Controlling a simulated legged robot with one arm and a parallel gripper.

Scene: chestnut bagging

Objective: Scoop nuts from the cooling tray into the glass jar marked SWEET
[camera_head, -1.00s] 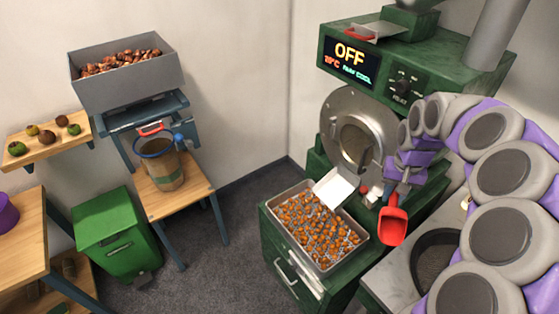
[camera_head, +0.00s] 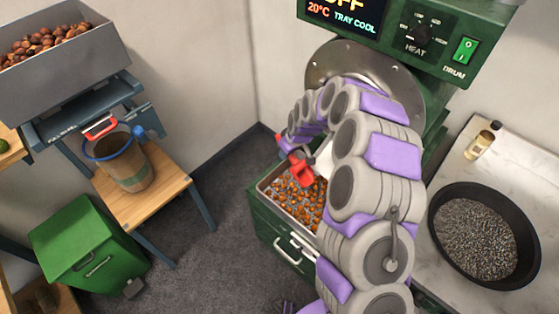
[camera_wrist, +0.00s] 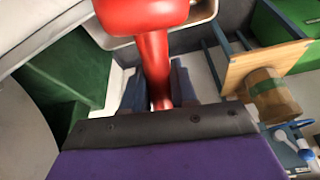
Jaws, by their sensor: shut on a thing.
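The cooling tray (camera_head: 266,188) is a metal tray of orange-brown nuts on the green machine's lower cabinet, partly covered by my arm. My gripper (camera_wrist: 160,88) is shut on the handle of a red scoop (camera_wrist: 143,15). In the head view the scoop (camera_head: 302,172) appears over the far part of the tray. Whether it touches the nuts or holds any, I cannot tell. In the wrist view, a pale tray edge shows behind the scoop. No glass jar marked SWEET is in view.
The green roaster (camera_head: 405,45) stands behind my arm. A black pan (camera_head: 435,215) of dark grains and a small bottle (camera_head: 480,145) are on the right counter. A bucket (camera_head: 125,165) sits on a wooden stool at left, above a green bin (camera_head: 75,240). Open floor lies between.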

